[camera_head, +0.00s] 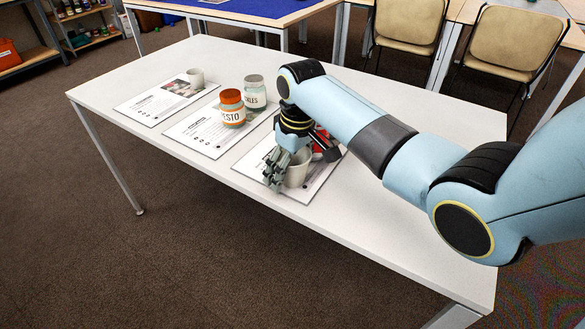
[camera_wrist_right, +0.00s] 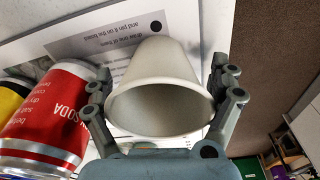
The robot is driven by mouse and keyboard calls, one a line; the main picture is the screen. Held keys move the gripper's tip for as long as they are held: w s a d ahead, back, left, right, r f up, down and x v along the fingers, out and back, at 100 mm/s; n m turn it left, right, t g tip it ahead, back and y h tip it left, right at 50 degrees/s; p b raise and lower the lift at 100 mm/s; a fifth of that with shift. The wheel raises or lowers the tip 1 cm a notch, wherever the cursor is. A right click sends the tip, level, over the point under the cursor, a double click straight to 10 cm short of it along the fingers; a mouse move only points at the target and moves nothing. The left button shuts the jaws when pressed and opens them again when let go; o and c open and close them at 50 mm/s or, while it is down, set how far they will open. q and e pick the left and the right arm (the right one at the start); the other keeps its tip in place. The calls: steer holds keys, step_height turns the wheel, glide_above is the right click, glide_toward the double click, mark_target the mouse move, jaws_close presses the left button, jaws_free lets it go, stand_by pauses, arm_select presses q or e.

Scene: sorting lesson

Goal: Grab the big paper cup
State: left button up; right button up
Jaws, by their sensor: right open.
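A plain white paper cup (camera_head: 298,169) stands on the nearest printed sheet, partly hidden by my right gripper (camera_head: 287,163). In the right wrist view the cup (camera_wrist_right: 160,65) lies between the two spread fingers of that gripper (camera_wrist_right: 160,98), its mouth facing the camera. The gripper is open around the cup; the right finger is very close to its side, and I cannot tell whether it touches. Another white cup (camera_head: 196,78) stands on the farthest sheet and looks smaller. My left gripper is not in view.
A red soda can (camera_wrist_right: 47,122) is close left of the gripper, with a yellow and black can (camera_wrist_right: 12,97) beside it. The white table's (camera_head: 400,205) near edge is clear.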

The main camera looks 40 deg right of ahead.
steer(key=shift+c, duration=0.3)
steer(key=c, duration=0.5)
steer(key=shift+c, duration=0.5)
